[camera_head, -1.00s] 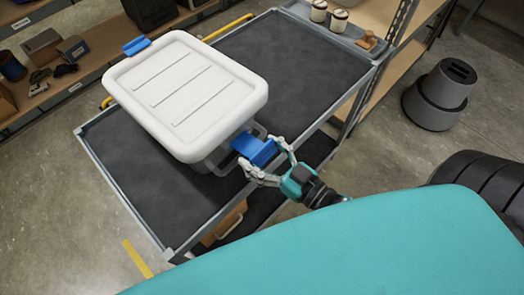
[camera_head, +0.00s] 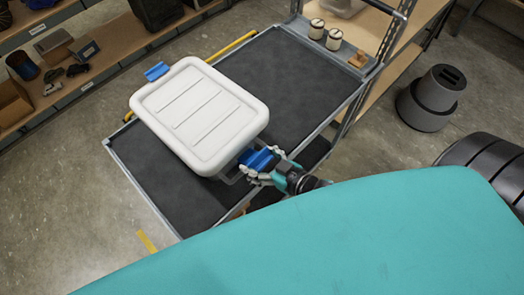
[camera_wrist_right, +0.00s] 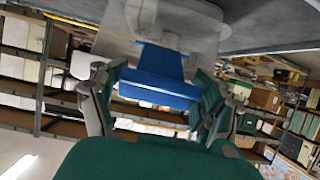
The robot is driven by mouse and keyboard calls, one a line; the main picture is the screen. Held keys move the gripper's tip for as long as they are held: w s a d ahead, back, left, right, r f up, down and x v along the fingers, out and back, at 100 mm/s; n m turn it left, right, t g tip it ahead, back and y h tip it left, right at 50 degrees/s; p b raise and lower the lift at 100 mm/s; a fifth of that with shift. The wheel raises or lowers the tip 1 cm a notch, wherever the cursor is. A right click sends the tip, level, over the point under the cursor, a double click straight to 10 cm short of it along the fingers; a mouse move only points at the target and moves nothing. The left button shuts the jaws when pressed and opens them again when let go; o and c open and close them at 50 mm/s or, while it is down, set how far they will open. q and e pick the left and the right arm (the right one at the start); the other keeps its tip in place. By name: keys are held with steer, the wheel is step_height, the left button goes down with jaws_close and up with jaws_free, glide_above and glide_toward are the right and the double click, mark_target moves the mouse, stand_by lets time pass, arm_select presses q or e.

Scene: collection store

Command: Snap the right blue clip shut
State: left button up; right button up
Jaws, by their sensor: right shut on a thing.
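A pale storage box with a white lid (camera_head: 200,112) sits on the cart. The right blue clip (camera_head: 262,160) is at the box's near right end and sticks outward from below the lid rim. My right gripper (camera_head: 256,168) is shut on this clip. In the right wrist view the clip (camera_wrist_right: 158,75) lies between the two fingers, with the translucent box wall behind it. The other blue clip (camera_head: 157,71) is at the far left end and also juts out from the lid. My left gripper is not in view.
The cart's dark top (camera_head: 290,75) is clear to the right of the box. Two small white jars (camera_head: 333,40) stand in the tray at its far end. Shelves (camera_head: 90,65) stand at upper left, and a grey step stool (camera_head: 432,98) is on the floor at right.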

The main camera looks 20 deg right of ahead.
steer(key=shift+w+a+r+g+h+p, duration=0.2)
steer(key=shift+w+r+g+h+p, duration=0.3)
steer(key=shift+g+p, duration=0.35)
steer(key=shift+g, duration=0.25)
steer(key=o, duration=1.7)
steer(key=shift+s, duration=0.1)
steer(key=v, duration=1.2)
steer(key=shift+c, duration=0.2)
